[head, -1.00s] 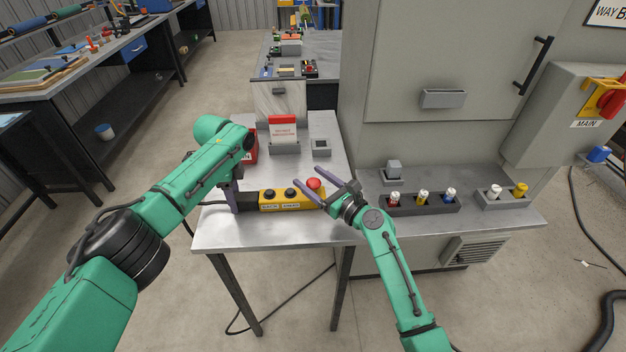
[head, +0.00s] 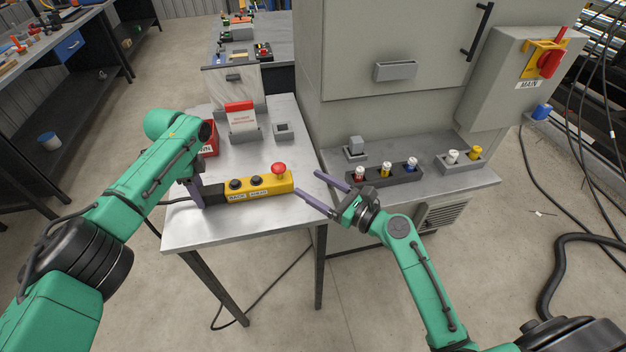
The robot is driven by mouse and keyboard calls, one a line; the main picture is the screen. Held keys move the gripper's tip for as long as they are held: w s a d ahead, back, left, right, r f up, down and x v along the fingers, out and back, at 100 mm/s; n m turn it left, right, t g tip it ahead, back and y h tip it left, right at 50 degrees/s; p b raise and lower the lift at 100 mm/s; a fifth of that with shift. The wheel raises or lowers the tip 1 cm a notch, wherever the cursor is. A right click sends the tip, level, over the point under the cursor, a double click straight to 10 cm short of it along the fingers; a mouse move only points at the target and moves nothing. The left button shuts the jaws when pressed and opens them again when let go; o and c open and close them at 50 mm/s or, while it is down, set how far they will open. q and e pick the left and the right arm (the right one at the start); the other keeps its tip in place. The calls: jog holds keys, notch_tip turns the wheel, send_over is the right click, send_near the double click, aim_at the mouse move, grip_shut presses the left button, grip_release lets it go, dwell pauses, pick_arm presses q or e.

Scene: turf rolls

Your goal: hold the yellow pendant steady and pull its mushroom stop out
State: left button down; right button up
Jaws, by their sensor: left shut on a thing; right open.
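The yellow pendant (head: 247,190) lies on the metal table (head: 225,226), with two black buttons on its top. Its red mushroom stop (head: 279,168) stands up at the pendant's right end. My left gripper (head: 201,199) is shut on the pendant's dark left end, where the cable leaves; the fingers partly hide that end. My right gripper (head: 308,187) is open and empty, its two purple fingers to the right of the mushroom stop and apart from it, near the table's right edge.
A red-and-white sign (head: 241,117) in a grey holder and a small grey box (head: 283,130) stand behind the pendant. A dark rack (head: 384,174) of coloured plugs sits on the cabinet ledge at right. The table front is clear.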

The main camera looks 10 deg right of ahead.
pick_arm(q)
jog(key=shift+c, duration=1.2)
grip_release()
jog(key=shift+f, duration=0.1)
pick_arm(e)
jog(key=shift+w, duration=0.1)
